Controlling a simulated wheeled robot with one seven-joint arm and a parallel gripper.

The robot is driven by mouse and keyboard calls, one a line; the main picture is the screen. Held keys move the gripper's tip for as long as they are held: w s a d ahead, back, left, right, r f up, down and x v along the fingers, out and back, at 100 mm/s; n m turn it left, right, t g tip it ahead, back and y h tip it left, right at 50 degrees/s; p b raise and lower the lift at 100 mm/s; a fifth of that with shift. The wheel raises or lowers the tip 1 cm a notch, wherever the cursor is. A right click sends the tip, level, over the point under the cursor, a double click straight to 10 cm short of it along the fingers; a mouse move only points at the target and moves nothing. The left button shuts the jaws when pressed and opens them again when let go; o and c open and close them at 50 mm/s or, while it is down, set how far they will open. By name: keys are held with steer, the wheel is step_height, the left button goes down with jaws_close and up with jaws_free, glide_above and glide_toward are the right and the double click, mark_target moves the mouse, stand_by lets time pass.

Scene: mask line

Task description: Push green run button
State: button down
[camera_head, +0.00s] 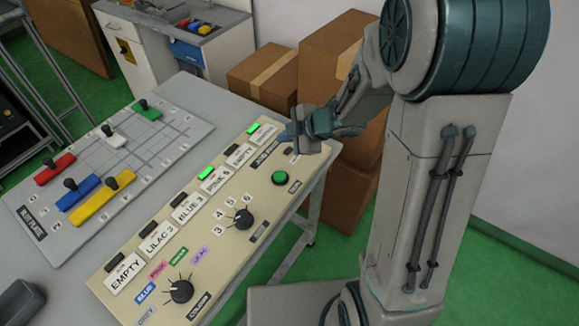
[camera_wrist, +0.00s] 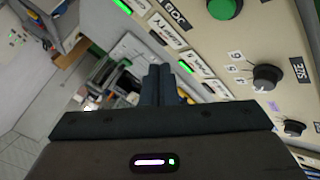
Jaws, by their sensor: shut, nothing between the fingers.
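The green run button (camera_head: 279,178) is a round green cap on the beige control panel (camera_head: 262,200), near its right edge, with a small label beside it. It also shows at the top of the wrist view (camera_wrist: 224,8). My gripper (camera_head: 288,137) is over the far end of the panel, above and beyond the button in the head view, and apart from it. Its fingers are together and empty. In the wrist view the shut fingers (camera_wrist: 160,72) point away from the camera, with the button up and to their right. Whether the button is pressed cannot be told.
A grey board (camera_head: 110,170) with coloured knobbed pieces lies left. Cardboard boxes (camera_head: 330,60) stand behind.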

steer(key=shift+s+a+f+n+g+y, duration=0.25)
steer(key=shift+s+f+n+g, duration=0.1)
steer(key=shift+s+g, duration=0.1)
steer(key=shift+s+a+f+n+g+y, duration=0.25)
steer(key=shift+s+f+n+g, duration=0.1)
steer(key=shift+s, duration=0.1)
steer(key=b, duration=0.8)
glide_above(284, 176)
step_height(284, 176, down, 8)
steer(key=shift+r, duration=0.2)
steer(key=shift+f+b, duration=0.4)
steer(key=shift+f, duration=0.15)
steer(key=shift+f, duration=0.1)
stand_by(0.8)
steer(key=shift+f, duration=0.3)
